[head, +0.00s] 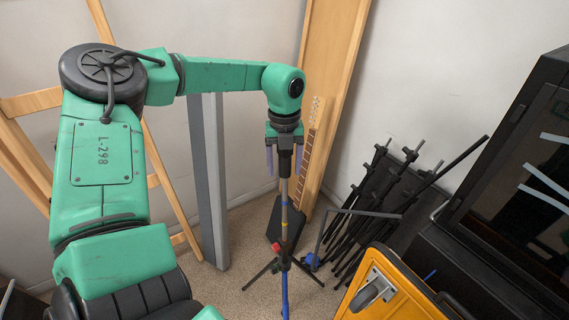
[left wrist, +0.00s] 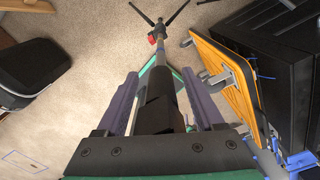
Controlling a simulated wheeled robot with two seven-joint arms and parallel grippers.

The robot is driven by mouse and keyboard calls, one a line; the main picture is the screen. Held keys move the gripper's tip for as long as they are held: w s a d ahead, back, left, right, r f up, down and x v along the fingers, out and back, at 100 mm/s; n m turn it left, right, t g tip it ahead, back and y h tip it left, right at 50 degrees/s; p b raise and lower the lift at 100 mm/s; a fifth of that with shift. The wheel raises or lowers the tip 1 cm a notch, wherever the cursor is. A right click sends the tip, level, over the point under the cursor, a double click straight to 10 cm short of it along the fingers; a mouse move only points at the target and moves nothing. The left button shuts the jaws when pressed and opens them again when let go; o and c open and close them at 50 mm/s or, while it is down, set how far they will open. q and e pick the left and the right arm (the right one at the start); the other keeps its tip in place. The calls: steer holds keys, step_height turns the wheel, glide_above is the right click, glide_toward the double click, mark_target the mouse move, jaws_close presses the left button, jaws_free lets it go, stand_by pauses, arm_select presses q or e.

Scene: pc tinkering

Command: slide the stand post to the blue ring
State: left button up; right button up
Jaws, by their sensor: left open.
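In the left wrist view, the post (left wrist: 167,55) runs between the open fingers of the left gripper (left wrist: 160,80), with a visible gap on both sides. The blue ring is not clear there. My right gripper is out of view.
Several folded black stands (head: 370,205) lean against the wall to the right. An orange panel with a caster (head: 395,295) and a black cabinet (head: 520,180) stand on the right. Wooden boards (head: 340,60) and a grey upright (head: 208,180) are behind. Carpet (left wrist: 85,35) is free left of the post.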

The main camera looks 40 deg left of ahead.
arm_select(q)
steer(key=shift+d+r, duration=0.1)
jaws_close()
stand_by(1.2)
